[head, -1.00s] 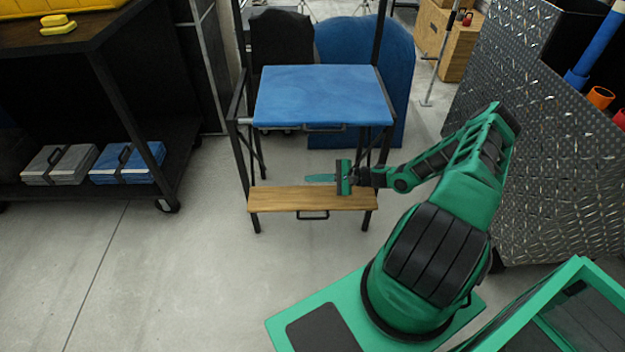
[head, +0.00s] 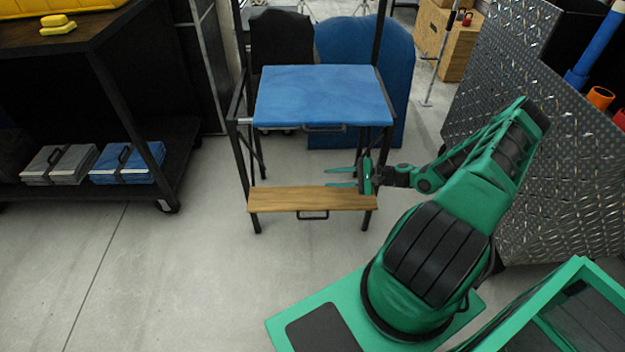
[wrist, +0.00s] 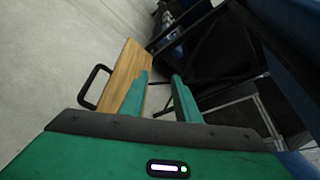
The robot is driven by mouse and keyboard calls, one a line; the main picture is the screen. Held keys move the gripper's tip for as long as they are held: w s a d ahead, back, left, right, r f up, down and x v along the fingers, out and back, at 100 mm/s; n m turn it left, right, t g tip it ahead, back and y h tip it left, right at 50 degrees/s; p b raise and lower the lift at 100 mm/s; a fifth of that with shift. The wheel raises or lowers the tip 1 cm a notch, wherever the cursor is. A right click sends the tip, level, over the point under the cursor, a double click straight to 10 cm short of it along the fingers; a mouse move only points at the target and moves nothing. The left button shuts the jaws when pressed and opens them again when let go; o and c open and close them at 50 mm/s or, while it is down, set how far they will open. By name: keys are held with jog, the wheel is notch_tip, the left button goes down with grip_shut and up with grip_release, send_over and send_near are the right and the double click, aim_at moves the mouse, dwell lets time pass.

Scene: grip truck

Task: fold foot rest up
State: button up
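The foot rest is a wooden board (head: 285,200) with a black handle (head: 313,215) on its front edge. It lies flat and folded out, low on a black-framed chair with a blue seat (head: 320,95). My gripper (head: 328,177) is at the right part of the board, its fingers pointing left, apart and empty. In the wrist view the fingers (wrist: 160,75) are open, and the board (wrist: 128,65) lies to the left, its edge partly behind the left finger. I cannot tell whether that finger touches it.
A dark shelf cart (head: 150,150) with folded pads stands at left. A blue padded panel (head: 385,60) stands behind the chair. A patterned metal panel (head: 540,150) is close on the right of my arm. The floor (head: 170,260) at front left is clear.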

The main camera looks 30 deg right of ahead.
jog(key=shift+v, duration=1.4)
